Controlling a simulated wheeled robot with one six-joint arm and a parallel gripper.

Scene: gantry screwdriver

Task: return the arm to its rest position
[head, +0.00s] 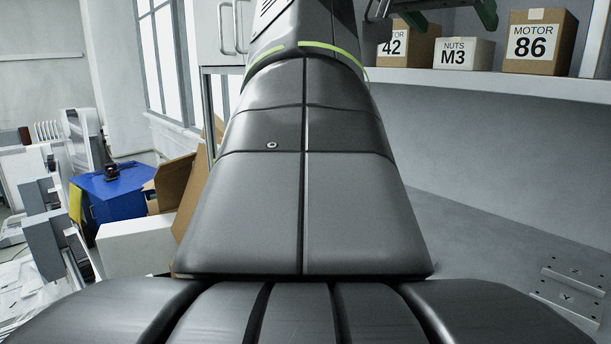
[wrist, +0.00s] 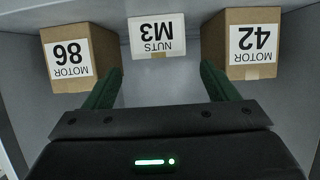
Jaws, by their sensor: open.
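My gripper (wrist: 162,70) shows two green fingers spread wide apart in the wrist view, with nothing between them. In the head view, parts of its green fingers (head: 450,17) show at the top right, in front of and above the shelf; the rest is cut off by the frame edge. My dark grey arm and body fill the middle of the head view and hide much behind them.
A shelf (head: 480,80) holds boxes marked MOTOR 42 (head: 408,48), NUTS M3 (head: 463,54) and MOTOR 86 (head: 540,42). They appear upside down in the wrist view. A blue box (head: 115,193), a white box (head: 135,246) and cardboard stand at the left.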

